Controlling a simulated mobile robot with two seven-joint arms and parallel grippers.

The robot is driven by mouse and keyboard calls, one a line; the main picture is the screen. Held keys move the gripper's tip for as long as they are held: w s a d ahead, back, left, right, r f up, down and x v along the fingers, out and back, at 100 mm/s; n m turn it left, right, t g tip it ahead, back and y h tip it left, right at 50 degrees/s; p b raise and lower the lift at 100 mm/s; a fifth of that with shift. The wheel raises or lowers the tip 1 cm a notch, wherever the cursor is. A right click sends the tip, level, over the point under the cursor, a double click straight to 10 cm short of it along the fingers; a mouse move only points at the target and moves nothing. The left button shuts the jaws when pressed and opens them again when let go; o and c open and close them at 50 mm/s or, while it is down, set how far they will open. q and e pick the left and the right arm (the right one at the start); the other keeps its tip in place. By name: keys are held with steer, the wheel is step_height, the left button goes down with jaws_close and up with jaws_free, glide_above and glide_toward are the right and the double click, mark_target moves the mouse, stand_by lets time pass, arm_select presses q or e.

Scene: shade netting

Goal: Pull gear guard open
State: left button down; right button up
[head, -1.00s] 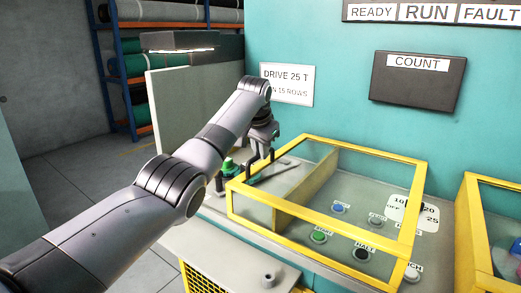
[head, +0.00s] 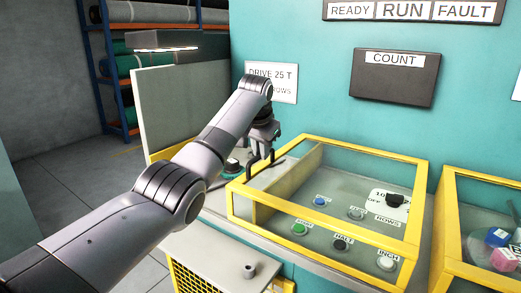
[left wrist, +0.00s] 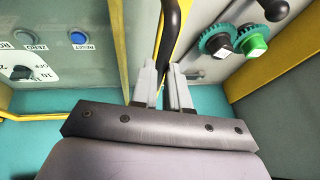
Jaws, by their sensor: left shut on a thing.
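My left gripper (head: 260,160) is at the left end of the yellow-framed clear cover (head: 290,225). In the left wrist view its fingers (left wrist: 166,90) are shut on a dark curved handle (left wrist: 172,30). The handle's lower part is hidden between the fingers. In the head view the gears are mostly behind my gripper and arm. I cannot tell from these views how far the guard stands open. My right gripper is not in view.
Buttons, such as a green one (head: 299,229), and a black selector knob (head: 397,200) lie under the clear cover. A second yellow-framed case (head: 450,215) stands at right. A grey panel (head: 165,105) stands behind my arm. A teal wall with a COUNT box (head: 395,78) is behind.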

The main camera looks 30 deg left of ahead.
arm_select(q)
steer(key=c, duration=1.1)
jaws_free()
steer(key=shift+r, duration=0.1)
steer(key=b+v, duration=0.1)
steer(key=v, duration=0.6)
